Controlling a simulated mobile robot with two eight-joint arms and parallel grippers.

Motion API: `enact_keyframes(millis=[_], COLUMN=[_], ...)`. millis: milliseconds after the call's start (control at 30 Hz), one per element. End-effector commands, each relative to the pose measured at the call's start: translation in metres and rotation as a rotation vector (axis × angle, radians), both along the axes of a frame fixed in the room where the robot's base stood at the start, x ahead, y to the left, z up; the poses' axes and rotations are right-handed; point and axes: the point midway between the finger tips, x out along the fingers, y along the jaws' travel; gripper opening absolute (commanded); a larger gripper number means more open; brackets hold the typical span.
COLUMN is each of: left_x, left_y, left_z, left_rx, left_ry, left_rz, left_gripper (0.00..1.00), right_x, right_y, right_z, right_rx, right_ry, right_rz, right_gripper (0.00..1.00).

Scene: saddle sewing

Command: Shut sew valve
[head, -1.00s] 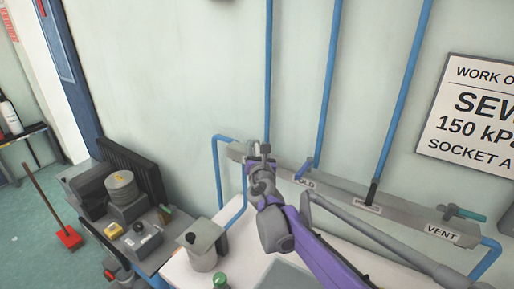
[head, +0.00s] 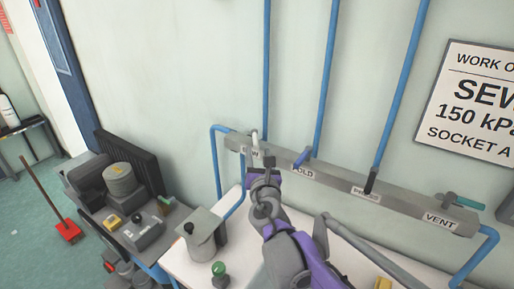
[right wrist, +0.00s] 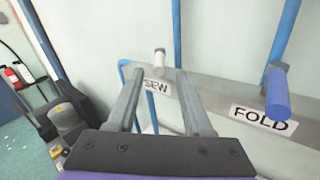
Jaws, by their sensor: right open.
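The sew valve has a white handle (head: 254,143) at the left end of the grey manifold (head: 400,199), at the foot of the leftmost upright blue pipe. The handle also shows in the right wrist view (right wrist: 159,62), above the SEW label (right wrist: 157,87). My right gripper (head: 262,162) is just below and in front of the handle, apart from it and partly covering the label. In the right wrist view its two fingers (right wrist: 160,78) are spread and empty, with the handle beyond their tips. My left gripper is out of view.
The blue fold handle (head: 302,158) sticks out just right of the sew valve. A black handle (head: 370,181) and a teal vent handle (head: 463,201) are farther right. A grey canister (head: 203,236) stands on the white table below.

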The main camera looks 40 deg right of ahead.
Motion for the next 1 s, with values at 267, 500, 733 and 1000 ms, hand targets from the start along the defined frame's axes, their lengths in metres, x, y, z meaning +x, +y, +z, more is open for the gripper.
enact_keyframes(millis=[267,500,733,1000], left_x=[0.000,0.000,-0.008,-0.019], left_y=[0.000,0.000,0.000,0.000], left_z=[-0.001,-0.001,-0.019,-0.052], left_rx=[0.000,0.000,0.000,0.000], left_ry=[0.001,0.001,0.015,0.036], left_rz=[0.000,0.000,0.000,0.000], left_gripper=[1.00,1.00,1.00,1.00], right_x=[-0.011,-0.010,0.002,0.014], right_y=[0.007,0.007,0.027,0.078], right_z=[0.000,0.000,0.005,0.013], right_rx=[0.001,0.004,0.257,0.876], right_ry=[-0.001,-0.003,-0.191,-0.662], right_rz=[0.000,0.000,-0.033,-0.143], right_gripper=[0.51,0.40,0.00,0.00])
